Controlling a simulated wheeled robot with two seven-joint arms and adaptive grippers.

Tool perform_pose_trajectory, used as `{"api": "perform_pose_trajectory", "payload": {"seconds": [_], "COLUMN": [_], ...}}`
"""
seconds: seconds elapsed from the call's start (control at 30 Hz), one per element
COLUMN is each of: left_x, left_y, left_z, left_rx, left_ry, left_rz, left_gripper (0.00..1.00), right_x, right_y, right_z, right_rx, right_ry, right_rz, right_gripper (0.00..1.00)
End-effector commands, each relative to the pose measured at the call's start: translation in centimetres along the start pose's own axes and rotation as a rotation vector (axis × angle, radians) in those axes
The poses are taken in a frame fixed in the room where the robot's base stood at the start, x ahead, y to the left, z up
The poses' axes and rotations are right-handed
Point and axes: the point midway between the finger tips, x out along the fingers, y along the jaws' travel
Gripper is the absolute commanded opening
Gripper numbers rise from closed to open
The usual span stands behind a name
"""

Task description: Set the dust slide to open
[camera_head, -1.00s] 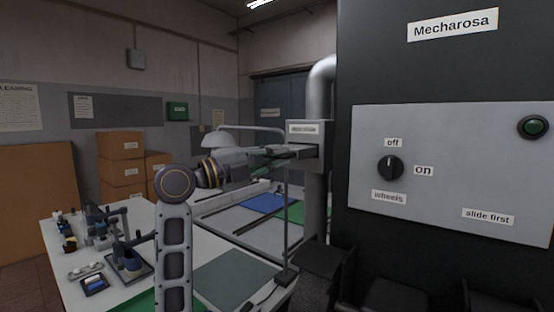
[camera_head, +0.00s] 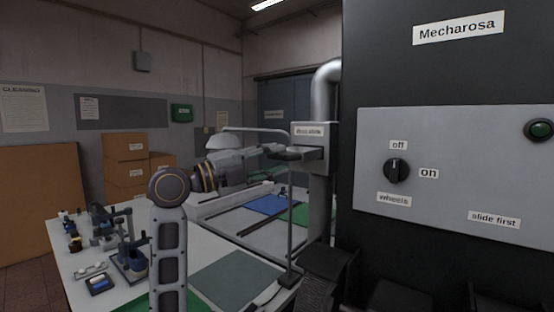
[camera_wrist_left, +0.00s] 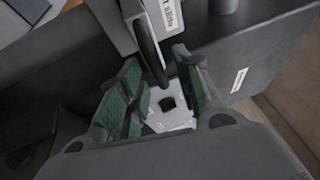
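The dust slide is a dark plate with a rounded handle (camera_head: 286,155) sticking out to the left of a grey box (camera_head: 310,131) on the extraction pipe. The box bears a small label. In the left wrist view the black oval handle (camera_wrist_left: 147,48) stands beside a label whose end reads "slide". My left gripper (camera_wrist_left: 156,60) has green-padded fingers spread apart, one on either side of the handle's lower end; whether either touches it I cannot tell. In the head view my left gripper (camera_head: 262,152) is at the handle, small and partly hidden.
A lamp (camera_head: 248,131) arches over the white bench (camera_head: 205,235). A thin upright rod (camera_head: 290,215) stands below the handle.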

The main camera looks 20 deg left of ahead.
Motion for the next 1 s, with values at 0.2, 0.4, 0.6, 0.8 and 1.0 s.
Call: {"api": "perform_pose_trajectory", "payload": {"seconds": [0.2,0.4,0.6,0.8,1.0], "left_x": [-2.3,-4.5,-6.8,-9.0,-10.3], "left_y": [0.1,0.1,0.0,0.0,0.0], "left_z": [0.1,0.1,0.1,0.1,0.0], "left_rx": [0.001,0.002,0.001,0.002,0.001], "left_ry": [-0.004,-0.003,-0.003,-0.003,-0.002], "left_rz": [0.002,0.001,0.001,0.000,-0.001], "left_gripper": [0.34,0.34,0.34,0.34,0.34], "right_x": [0.0,0.0,0.0,0.0,0.0], "right_y": [0.0,0.0,0.0,0.0,0.0], "right_z": [0.0,0.0,0.0,0.0,0.0], "right_rx": [0.000,0.000,0.000,0.000,0.000], "right_ry": [0.000,0.000,0.000,0.000,0.000], "right_rz": [0.000,0.000,0.000,0.000,0.000], "right_gripper": [0.50,0.50,0.50,0.50,0.50]}}
